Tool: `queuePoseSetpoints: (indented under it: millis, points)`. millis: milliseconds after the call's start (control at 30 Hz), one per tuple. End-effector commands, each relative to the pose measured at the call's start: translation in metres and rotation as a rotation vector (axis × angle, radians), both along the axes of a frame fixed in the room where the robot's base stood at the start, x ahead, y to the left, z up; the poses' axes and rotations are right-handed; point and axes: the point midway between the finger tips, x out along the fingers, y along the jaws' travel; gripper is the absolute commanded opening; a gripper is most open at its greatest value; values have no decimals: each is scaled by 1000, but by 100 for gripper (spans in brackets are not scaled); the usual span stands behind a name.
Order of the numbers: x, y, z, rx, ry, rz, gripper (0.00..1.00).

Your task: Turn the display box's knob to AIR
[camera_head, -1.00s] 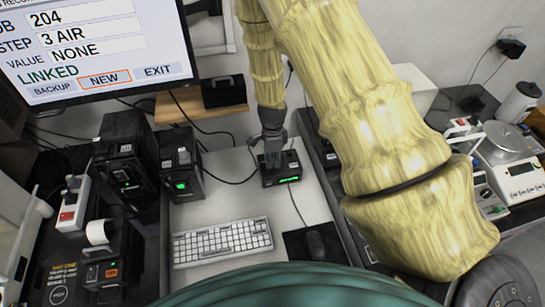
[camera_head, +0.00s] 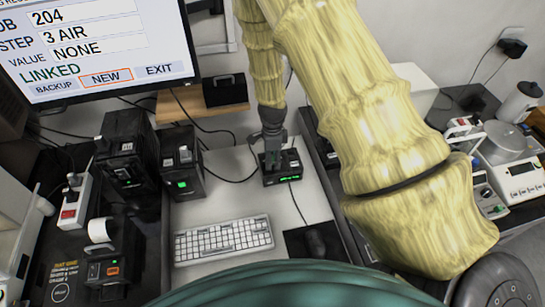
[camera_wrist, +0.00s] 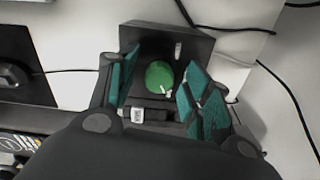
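The display box (camera_head: 284,174) is a small black box with a lit green display, standing on the pale board behind the keyboard. In the wrist view its top face (camera_wrist: 192,47) carries a round green knob (camera_wrist: 159,76) with a white pointer mark toward the lower right. My gripper (camera_wrist: 160,68) is open, with one teal finger pad to the left of the knob and one to the right; gaps show on both sides. In the head view my gripper (camera_head: 272,150) is over the box and hides its knob. The position lettering is not readable.
The monitor (camera_head: 100,45) reads job 204, step 3 AIR, value NONE, LINKED. A keyboard (camera_head: 224,240) and a mouse (camera_head: 315,243) lie in front of the box. Black devices (camera_head: 182,172) stand to its left. A cable runs beside the box.

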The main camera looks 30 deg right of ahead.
Motion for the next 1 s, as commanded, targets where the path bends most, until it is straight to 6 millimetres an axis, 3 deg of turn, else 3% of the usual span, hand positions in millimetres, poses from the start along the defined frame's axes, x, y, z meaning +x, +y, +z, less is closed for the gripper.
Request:
queuePoseSetpoints:
  millis: [333, 1000]
  points:
    - [1, -1, 12, -2, -1, 1, 49]
    - [1, 0, 110, -1, -2, 2, 49]
